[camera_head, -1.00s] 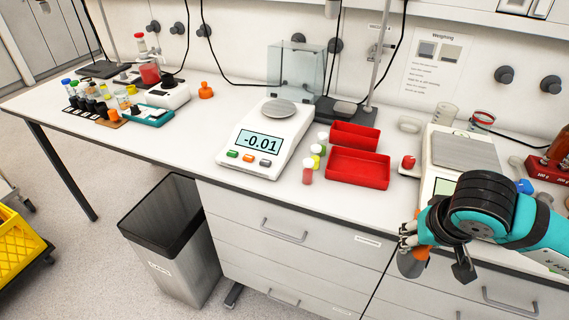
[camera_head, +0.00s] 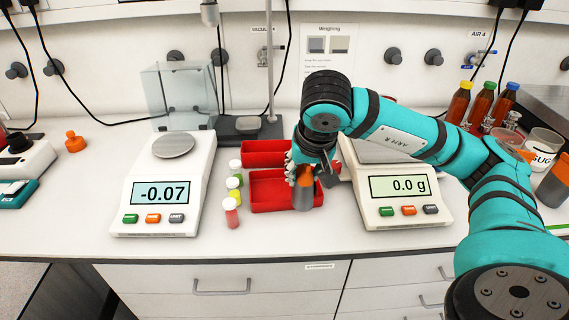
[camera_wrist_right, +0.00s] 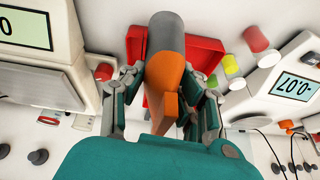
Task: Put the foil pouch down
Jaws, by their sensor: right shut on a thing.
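The foil pouch, grey with an orange part, is in my right gripper (camera_head: 304,168). In the head view the pouch (camera_head: 303,194) hangs upright by the right edge of the front red tray (camera_head: 270,207), left of the right-hand scale. In the right wrist view the gripper (camera_wrist_right: 168,92) has a finger on each side of the pouch's orange part, and the grey end (camera_wrist_right: 166,38) points away over the red tray (camera_wrist_right: 204,53). I cannot tell whether the pouch touches the bench or tray. My left gripper is not in view.
A scale reading -0.07 (camera_head: 163,190) stands left, another reading 0.0 g (camera_head: 408,197) right. Capped vials, one red (camera_head: 231,213), stand left of the trays. Brown bottles (camera_head: 481,108) and a sugar jar (camera_head: 544,148) are at the right. The bench front between the scales is clear.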

